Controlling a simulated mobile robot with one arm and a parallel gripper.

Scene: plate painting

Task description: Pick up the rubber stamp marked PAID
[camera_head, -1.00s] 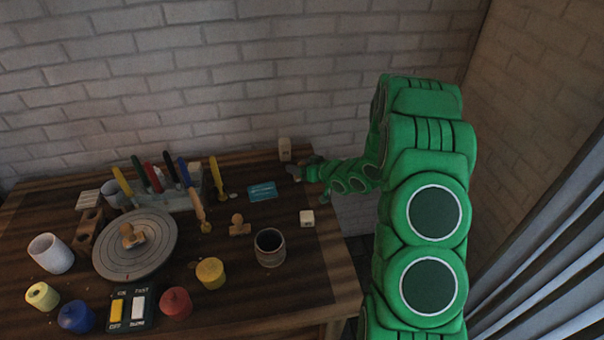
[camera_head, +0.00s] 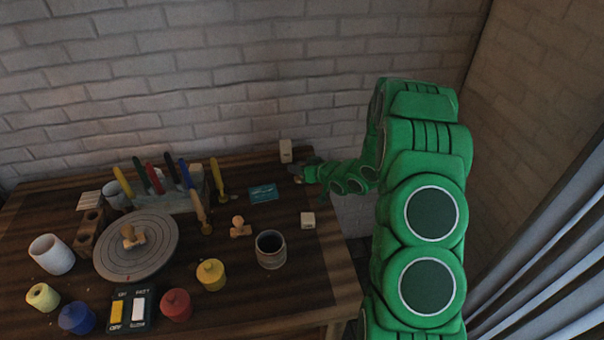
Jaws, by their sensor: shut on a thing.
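My gripper (camera_head: 296,172) is at the far right corner of the table, just in front of a small pale block (camera_head: 286,151). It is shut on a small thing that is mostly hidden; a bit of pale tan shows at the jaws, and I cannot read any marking. One wooden stamp (camera_head: 240,227) stands on the table left of the dark cup. Another wooden stamp (camera_head: 133,236) stands on the round grey turntable (camera_head: 155,262). No PAID lettering is legible on either.
A blue card (camera_head: 263,193), a white block (camera_head: 308,220) and a dark cup (camera_head: 270,249) lie near my arm. A brush rack (camera_head: 185,202), paint pots (camera_head: 211,274), a white cup (camera_head: 50,254) and a switch box (camera_head: 128,309) fill the left. A brick wall stands close behind.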

